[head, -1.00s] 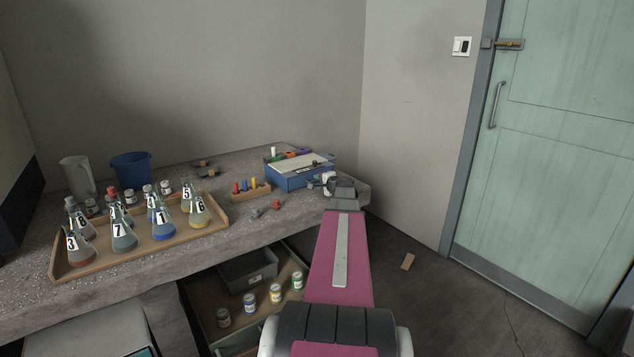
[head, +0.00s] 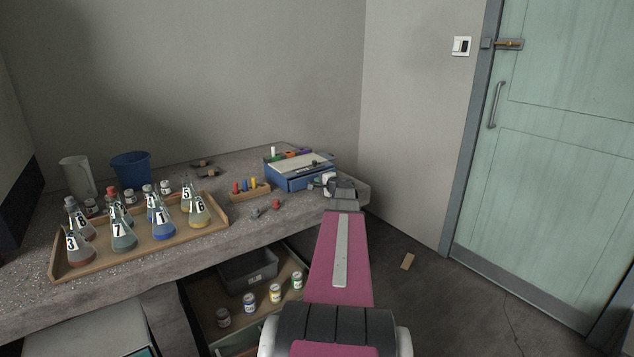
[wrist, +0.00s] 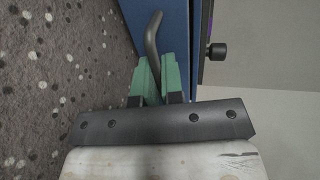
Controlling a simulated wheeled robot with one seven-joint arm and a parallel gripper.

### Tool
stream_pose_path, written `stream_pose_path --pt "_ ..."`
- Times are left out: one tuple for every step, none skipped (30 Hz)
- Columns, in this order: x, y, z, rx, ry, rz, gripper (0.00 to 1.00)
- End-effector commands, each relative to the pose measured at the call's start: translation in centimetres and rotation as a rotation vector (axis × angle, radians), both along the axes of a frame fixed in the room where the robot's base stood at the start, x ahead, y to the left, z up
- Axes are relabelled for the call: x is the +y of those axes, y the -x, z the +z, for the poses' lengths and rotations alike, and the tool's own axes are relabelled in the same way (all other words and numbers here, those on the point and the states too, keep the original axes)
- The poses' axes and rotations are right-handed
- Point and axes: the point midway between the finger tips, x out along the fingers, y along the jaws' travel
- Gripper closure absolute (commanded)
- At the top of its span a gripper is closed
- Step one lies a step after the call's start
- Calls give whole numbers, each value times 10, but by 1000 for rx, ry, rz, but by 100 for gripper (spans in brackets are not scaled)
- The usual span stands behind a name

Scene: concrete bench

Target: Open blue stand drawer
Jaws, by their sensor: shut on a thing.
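The blue stand (head: 298,178) sits at the right end of the bench, with a pale top and markers on it. Its blue front (wrist: 178,45) shows close up in the wrist view. My gripper (wrist: 160,75) has green fingertips shut on a grey curved handle (wrist: 152,38) beside that front. In the head view my gripper (head: 322,183) is at the front right of the stand, small and partly hidden by my wrist. How far the drawer is out is hard to tell.
The concrete bench (head: 283,229) bears a wooden tray (head: 75,268) of numbered flasks, a blue bucket (head: 131,168) and a block of coloured pegs (head: 250,192). Below, an open drawer holds small jars (head: 275,293) and a grey bin (head: 249,270). A dark knob (wrist: 217,51) juts near my fingers.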

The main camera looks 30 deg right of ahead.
Motion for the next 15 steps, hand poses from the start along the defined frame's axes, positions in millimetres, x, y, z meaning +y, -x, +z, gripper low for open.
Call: stream_pose_path --pt "0 15 0 1 0 -1 100" --pt "0 23 0 1 1 -2 100" --pt "-1 32 0 1 0 -2 100" --pt "-1 40 0 1 0 -2 100" --pt "-2 47 0 1 0 -2 100" --pt "-3 55 0 1 0 -2 100" --pt "-4 60 0 1 0 -2 100" --pt "-4 63 0 1 0 -2 100" --pt "-4 66 0 1 0 -1 100" --pt "-5 67 0 1 0 0 100" --pt "-5 68 0 1 0 0 100" --pt "-5 67 0 1 1 0 100" --pt "-6 67 0 1 1 0 100" --pt "-5 66 0 1 1 1 100" --pt "-5 66 0 1 1 1 100"
